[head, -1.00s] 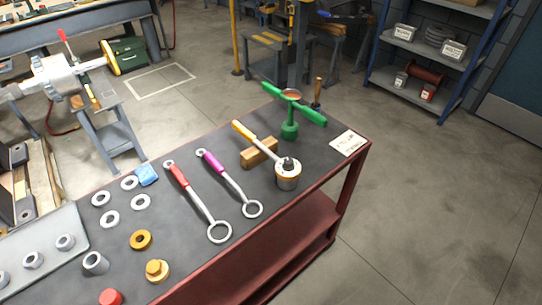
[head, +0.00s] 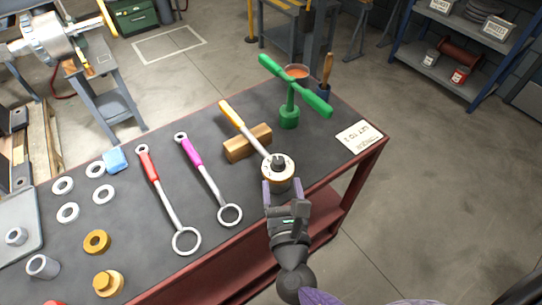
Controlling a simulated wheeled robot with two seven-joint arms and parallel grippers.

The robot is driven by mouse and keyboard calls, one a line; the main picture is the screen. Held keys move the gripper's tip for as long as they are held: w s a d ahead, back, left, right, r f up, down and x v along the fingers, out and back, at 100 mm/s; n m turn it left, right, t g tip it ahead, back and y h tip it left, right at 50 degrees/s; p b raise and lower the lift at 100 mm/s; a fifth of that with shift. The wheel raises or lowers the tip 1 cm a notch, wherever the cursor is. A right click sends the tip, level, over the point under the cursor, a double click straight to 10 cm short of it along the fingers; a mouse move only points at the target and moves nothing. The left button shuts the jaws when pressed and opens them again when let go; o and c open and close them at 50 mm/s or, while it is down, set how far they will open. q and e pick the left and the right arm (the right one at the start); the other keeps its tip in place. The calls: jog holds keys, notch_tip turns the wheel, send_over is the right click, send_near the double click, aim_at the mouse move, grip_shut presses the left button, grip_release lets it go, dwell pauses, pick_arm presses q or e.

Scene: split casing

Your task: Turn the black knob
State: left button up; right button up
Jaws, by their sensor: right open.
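The small black knob (head: 278,160) sits on top of a short round metal casing (head: 277,179) with a tan band, near the table's right front edge. A wrench with a yellow handle (head: 231,113) leans over a wooden block, its end at the casing beside the knob. My right gripper (head: 283,188) comes from the front edge, open, one finger on each side of the casing's near side in the picture. Whether the fingers touch the casing I cannot tell. My left gripper is not in view.
A wooden block (head: 247,144) and a green T-handled tool (head: 289,117) stand behind the casing. Red-handled (head: 165,198) and magenta-handled (head: 209,182) wrenches lie to the left. A paper card (head: 359,137) lies at the right; the table around it is mostly clear.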

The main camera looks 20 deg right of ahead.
aim_at(279, 168)
jog(key=w, duration=0.4)
jog(key=w+d, duration=0.1)
jog(key=w, duration=0.1)
jog(key=shift+w, duration=0.35)
grip_shut()
